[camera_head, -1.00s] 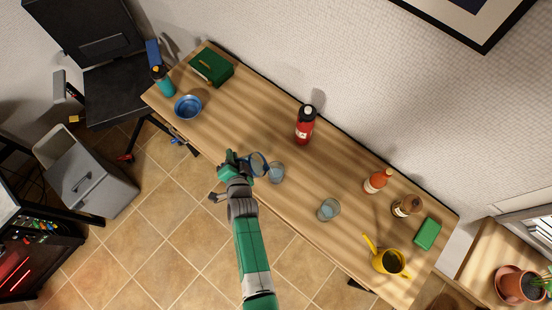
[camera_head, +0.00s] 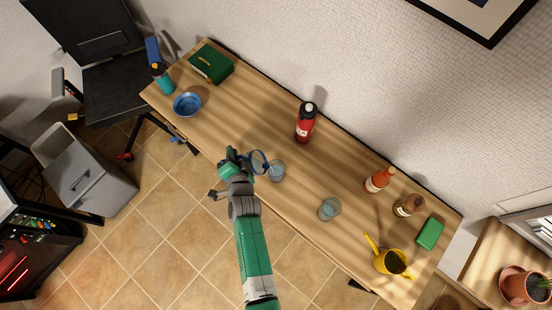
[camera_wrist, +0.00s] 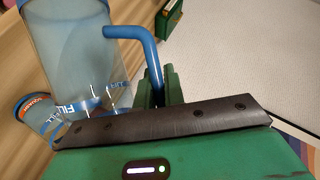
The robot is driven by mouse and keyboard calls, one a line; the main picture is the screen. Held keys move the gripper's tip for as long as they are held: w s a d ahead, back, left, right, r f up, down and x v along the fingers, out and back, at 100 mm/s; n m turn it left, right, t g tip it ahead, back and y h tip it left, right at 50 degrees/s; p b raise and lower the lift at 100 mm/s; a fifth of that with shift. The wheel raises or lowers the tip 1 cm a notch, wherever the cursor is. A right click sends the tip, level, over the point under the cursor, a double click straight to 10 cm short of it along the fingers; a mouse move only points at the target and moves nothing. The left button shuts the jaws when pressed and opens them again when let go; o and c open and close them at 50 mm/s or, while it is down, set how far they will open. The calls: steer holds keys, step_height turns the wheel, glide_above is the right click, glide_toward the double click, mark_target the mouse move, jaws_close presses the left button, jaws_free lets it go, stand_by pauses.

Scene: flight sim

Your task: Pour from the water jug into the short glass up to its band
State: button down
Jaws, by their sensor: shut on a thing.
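The water jug (camera_head: 259,161) is clear with a blue rim and blue handle. My gripper (camera_head: 243,160) is shut on its handle, which shows in the wrist view (camera_wrist: 147,42) between the green fingers. The clear jug body (camera_wrist: 72,45) fills the wrist view's upper left and looks tilted. A small glass (camera_head: 277,171), apparently the short glass, stands on the table just right of the jug, close to its rim. In the wrist view a glass (camera_wrist: 38,112) with blue "FILL" lettering and an orange mark shows beside the jug. I cannot make out a pouring stream or the water level.
A second glass (camera_head: 329,208) stands farther right on the wooden table (camera_head: 250,110). A red bottle (camera_head: 306,122) stands behind, with a yellow watering can (camera_head: 390,262) and two smaller bottles to the right. A blue bowl (camera_head: 187,105) is at the left. The table's centre is fairly clear.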

steer(key=shift+d+r+b, duration=0.25)
steer(key=shift+r+b, duration=0.1)
steer(key=shift+b, duration=0.75)
stand_by(0.6)
